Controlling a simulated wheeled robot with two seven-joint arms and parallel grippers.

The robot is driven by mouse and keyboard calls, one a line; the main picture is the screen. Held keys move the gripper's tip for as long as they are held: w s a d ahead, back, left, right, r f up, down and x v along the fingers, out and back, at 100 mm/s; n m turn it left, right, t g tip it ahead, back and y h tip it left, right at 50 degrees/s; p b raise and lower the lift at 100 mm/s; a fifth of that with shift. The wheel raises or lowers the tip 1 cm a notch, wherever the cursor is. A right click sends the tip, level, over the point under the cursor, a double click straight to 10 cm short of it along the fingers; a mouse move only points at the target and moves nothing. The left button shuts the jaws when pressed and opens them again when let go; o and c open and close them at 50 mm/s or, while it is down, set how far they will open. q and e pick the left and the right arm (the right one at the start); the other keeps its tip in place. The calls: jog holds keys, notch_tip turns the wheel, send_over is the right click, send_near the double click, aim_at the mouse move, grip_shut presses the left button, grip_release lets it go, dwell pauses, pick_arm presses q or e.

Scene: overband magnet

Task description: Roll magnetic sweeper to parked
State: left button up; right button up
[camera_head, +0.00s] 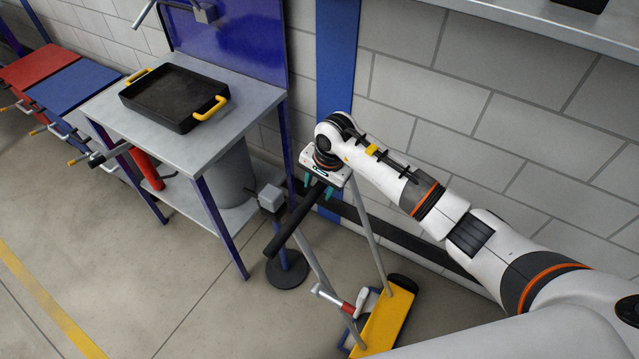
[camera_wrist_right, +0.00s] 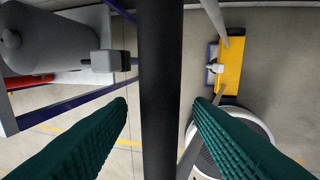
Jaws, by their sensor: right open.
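The magnetic sweeper stands on the floor right of the workbench, with a yellow body (camera_head: 388,318) and grey poles rising to a black handle bar (camera_head: 290,222). In the right wrist view the bar (camera_wrist_right: 160,80) runs top to bottom through the middle, and the yellow body (camera_wrist_right: 231,65) is at upper right. My right gripper (camera_head: 317,187) is at the bar's upper end, pointing down. Its green fingers are open, one on each side of the bar, with a gap on both sides in the right wrist view (camera_wrist_right: 161,104). My left gripper is not in view.
A steel workbench (camera_head: 178,142) with a black tray (camera_head: 174,97) stands left of the sweeper. A post with a round black foot (camera_head: 287,270) and a grey box (camera_head: 270,198) is between them. A block wall (camera_head: 500,130) is behind. Floor at lower left is clear.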

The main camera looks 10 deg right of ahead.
grip_shut()
